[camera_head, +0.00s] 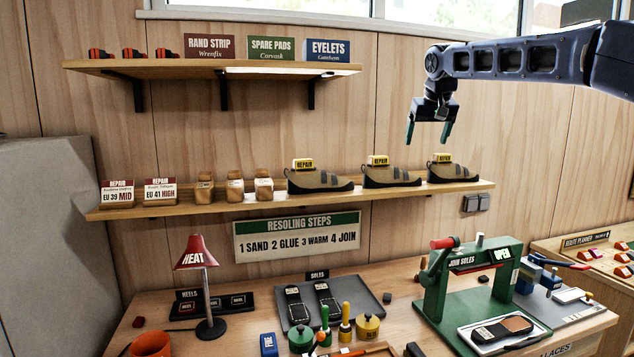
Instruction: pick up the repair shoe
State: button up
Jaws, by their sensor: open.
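Several climbing shoes stand in a row on the right half of the lower wall shelf (230,205), each with a yellow "REPAIR" tag on top: a left one (318,181), a middle one (391,177) and a right one (453,173). They are tan with dark soles and toes. My gripper (427,143) points down in the air, above the shelf, over the gap between the middle and right shoes. It is open, with its two green fingers apart and nothing between them. It touches no shoe.
Repair cards (160,191) and wooden shoe forms (235,189) share the lower shelf. A green sole press (470,290), a red lamp (197,255) and sole trays crowd the bench. The wall area around my gripper is clear.

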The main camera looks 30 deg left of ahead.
jog(key=s+a+n+y, duration=0.1)
jog(key=s+a, duration=0.1)
jog(key=a, duration=0.7)
jog(key=s+a+n, duration=0.1)
jog(key=s+a, duration=0.1)
jog(key=a, duration=0.8)
send_near(303, 161)
jog(key=w, duration=0.2)
jog(key=shift+n+g+y, duration=0.3)
jog(key=shift+y, duration=0.1)
jog(key=x, duration=1)
jog(key=shift+w+a+f, duration=0.15)
jog(key=shift+a, duration=0.1)
jog(key=shift+c, duration=0.2)
